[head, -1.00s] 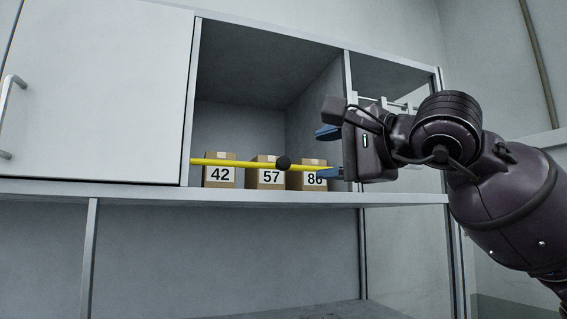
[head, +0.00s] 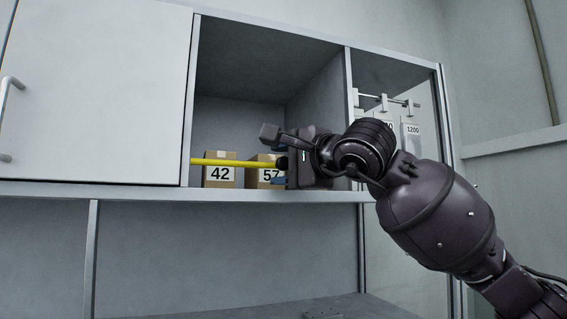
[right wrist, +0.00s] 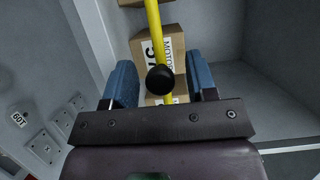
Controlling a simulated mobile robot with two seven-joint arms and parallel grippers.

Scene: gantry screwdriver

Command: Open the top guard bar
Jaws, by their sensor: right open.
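The yellow guard bar (head: 220,162) lies level across the front of the open cabinet compartment, before the boxes. Its black knob (right wrist: 160,79) shows between my blue fingers in the right wrist view, where the bar (right wrist: 154,25) runs up and away. My right gripper (head: 279,166) is open at the knob, one finger above the bar and one below in the head view. Gaps show between the knob and both fingers, so nothing is gripped. My gripper hides the right part of the bar in the head view. My left gripper is not in view.
Cardboard boxes marked 42 (head: 219,172) and 57 (head: 265,175) stand behind the bar on the cabinet shelf. A closed white door (head: 95,90) is on the left. A rack with hanging tags (head: 411,130) is on the right. The room below the shelf is clear.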

